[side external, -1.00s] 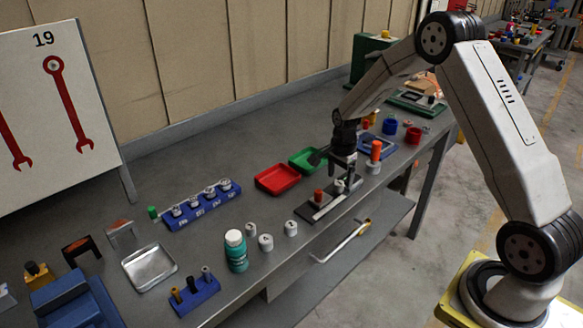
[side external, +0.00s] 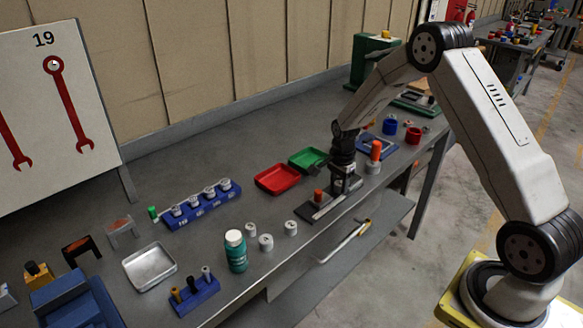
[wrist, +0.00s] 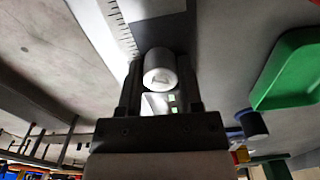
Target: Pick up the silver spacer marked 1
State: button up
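A silver spacer (wrist: 160,68) stands between the two fingers of my gripper (wrist: 160,85) in the wrist view. A dark mark shows on its end face, too small to read with certainty. The spacer nearly fills the space between the fingers; I cannot tell whether they touch it. In the side external view my gripper (side external: 345,186) is down at the dark plate with a pale ruled strip (side external: 325,208), and hides the spacer there. Other silver spacers stand on the bench: one at the back (side external: 250,229), one in front (side external: 265,243), one to the right (side external: 291,228).
An orange-topped part (side external: 318,196) stands left of my gripper, and a taller orange-topped one (side external: 375,151) to its right. A red tray (side external: 277,178) and green tray (side external: 308,158) lie behind. A blue rack (side external: 203,207) holds several silver pieces. A green bottle (side external: 236,252) stands farther left.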

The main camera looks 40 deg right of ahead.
grip_shut()
jog(key=shift+r, duration=0.1)
jog(key=shift+r, duration=0.7)
jog(key=s+a+r, duration=0.4)
jog(key=s+r, duration=0.7)
jog(key=s, duration=0.2)
jog(key=shift+s+r, duration=0.2)
